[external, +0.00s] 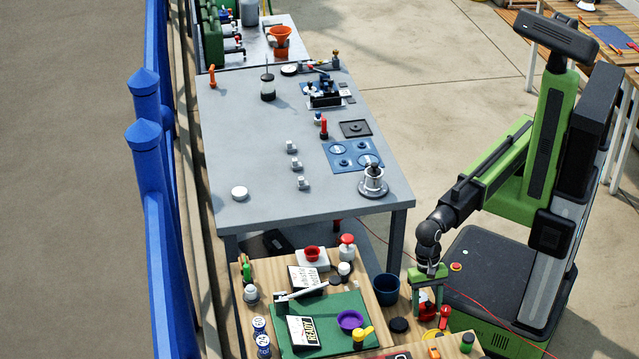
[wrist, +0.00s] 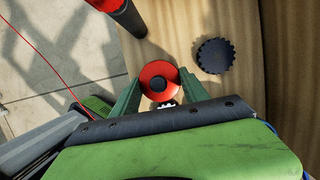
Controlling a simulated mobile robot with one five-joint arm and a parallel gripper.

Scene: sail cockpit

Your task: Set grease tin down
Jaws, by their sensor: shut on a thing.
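The grease tin shows as a round red top with a dark centre (wrist: 147,77) in the wrist view. It sits between the two green fingers of my gripper (wrist: 160,84), which is shut on it. In the external view my gripper (external: 427,285) points down over the right part of the wooden bench, and the red of the tin (external: 427,312) shows at its lower end. The fingers hide part of its sides. I cannot tell whether its base touches the wood.
A black ridged disc (external: 398,325) lies left of the held tin, with a dark blue cup (external: 386,289) behind. A red and black cylinder (external: 444,314) stands close on the right. The green mat (external: 350,308) holds a purple bowl (external: 350,320). Bare wood (wrist: 190,100) surrounds the disc.

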